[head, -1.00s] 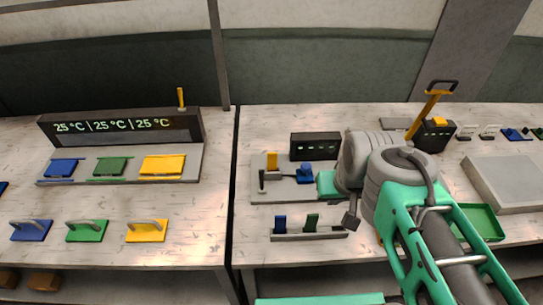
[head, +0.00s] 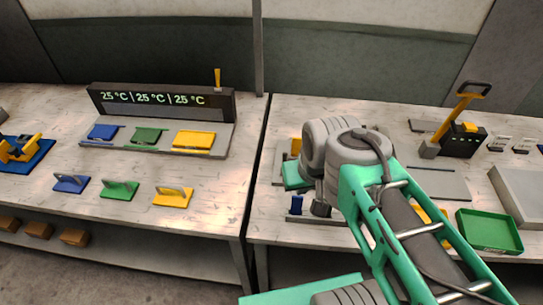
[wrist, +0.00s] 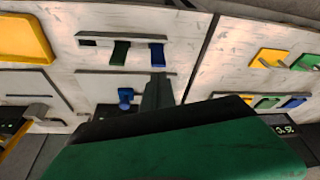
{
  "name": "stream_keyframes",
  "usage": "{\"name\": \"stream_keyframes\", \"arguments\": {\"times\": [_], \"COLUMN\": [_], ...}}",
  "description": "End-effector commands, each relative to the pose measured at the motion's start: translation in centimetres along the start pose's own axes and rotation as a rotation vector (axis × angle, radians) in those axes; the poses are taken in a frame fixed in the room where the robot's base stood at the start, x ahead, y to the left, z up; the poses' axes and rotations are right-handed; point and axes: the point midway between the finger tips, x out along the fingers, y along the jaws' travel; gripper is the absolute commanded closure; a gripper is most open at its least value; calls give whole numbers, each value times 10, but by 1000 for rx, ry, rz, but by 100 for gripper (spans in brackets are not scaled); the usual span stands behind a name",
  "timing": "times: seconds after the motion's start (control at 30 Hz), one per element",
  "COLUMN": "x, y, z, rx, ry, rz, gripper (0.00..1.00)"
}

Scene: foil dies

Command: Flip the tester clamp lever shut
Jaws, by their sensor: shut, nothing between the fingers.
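A grey plate with a blue clamp-like part, which I take for the tester, lies beyond a small rack. In the wrist view the plate (wrist: 95,82) and the blue part (wrist: 125,97) show beside my gripper (wrist: 157,92), whose dark finger end overlaps the plate's edge. My gripper is shut and empty; I cannot tell whether it touches anything. I cannot make out the lever's position.
The rack with blue (wrist: 157,53) and green (wrist: 120,52) pieces stands close by. A black box with a long yellow lever (head: 460,118) and a green tray (head: 489,231) are to the right. A three-die heater (head: 160,102) stands on the left table, across a gap.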

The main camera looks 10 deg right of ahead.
Motion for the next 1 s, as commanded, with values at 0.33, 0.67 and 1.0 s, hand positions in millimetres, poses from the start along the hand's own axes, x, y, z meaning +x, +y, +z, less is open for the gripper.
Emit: {"name": "stream_keyframes", "arguments": {"times": [0.33, 0.67, 1.0], "x": [0, 27, 70], "y": [0, 2, 94], "z": [0, -109, -151], "rx": [0, -92, -264], "ry": [0, -25, 20], "rz": [-1, -252, -566], "gripper": [100, 100, 100]}}
